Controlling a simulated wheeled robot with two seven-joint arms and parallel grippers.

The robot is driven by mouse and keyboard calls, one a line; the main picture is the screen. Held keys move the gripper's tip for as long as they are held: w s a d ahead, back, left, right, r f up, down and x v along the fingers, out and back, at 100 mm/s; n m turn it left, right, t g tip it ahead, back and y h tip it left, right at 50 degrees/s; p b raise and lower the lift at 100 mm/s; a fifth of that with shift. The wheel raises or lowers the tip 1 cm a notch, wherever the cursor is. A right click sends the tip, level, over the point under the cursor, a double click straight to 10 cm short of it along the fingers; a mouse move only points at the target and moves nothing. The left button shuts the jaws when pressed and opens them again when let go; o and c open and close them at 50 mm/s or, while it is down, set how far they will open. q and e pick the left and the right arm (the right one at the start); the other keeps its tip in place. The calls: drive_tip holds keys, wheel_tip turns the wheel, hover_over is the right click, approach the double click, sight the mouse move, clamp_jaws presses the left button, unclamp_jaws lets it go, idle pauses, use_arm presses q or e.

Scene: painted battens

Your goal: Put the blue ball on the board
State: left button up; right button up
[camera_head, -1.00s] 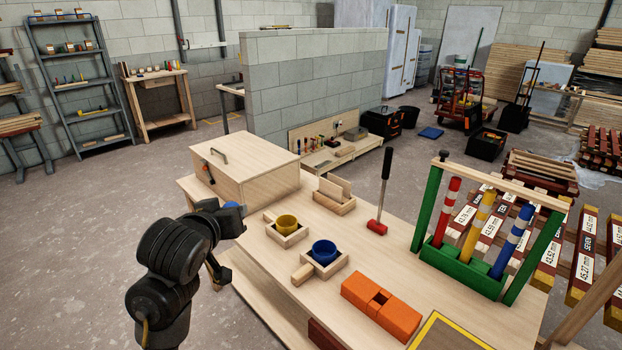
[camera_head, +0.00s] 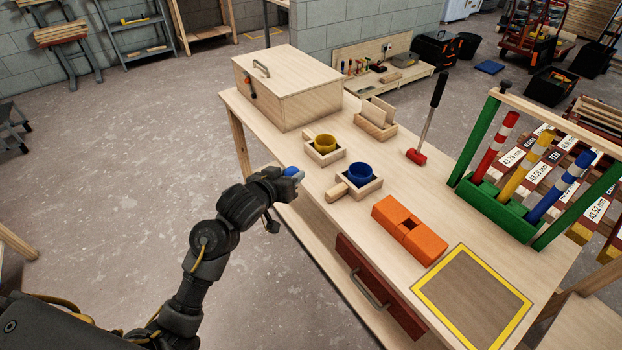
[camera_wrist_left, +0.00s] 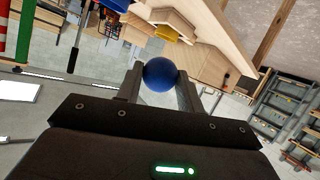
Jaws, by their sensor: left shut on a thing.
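The blue ball (camera_wrist_left: 159,74) sits between the two fingers of my left gripper (camera_wrist_left: 158,80) in the left wrist view. In the head view the ball (camera_head: 291,171) shows as a small blue patch at the tip of my left gripper (camera_head: 289,177), which is shut on it. The gripper is at the near left edge of the workbench, left of the blue cup. The board (camera_head: 471,301), a brown square with a yellow border, lies bare at the bench's near right. My right gripper is not in view.
The orange block lies between the blue cup and the board.

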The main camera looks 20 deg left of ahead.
use_arm(q)
drive_tip(key=shift+w, duration=0.1)
drive_tip(key=a+x, duration=0.2)
drive_tip(key=x, duration=0.8)
hover_over(308, 181)
drive_tip(key=f, duration=0.5)
drive_tip(key=shift+s+f, duration=0.1)
drive_tip(key=shift+s, duration=0.3)
drive_tip(key=shift+w+f, duration=0.1)
drive_tip(key=shift+f, duration=0.05)
drive_tip(key=f, duration=0.1)
drive_tip(key=f+p, duration=0.2)
drive_tip(key=shift+w+f, duration=0.1)
drive_tip(key=shift+w, duration=0.2)
drive_tip(key=shift+f, duration=0.1)
drive_tip(key=shift+f, duration=0.25)
drive_tip(key=o, duration=1.1)
drive_tip(key=shift+c, duration=0.2)
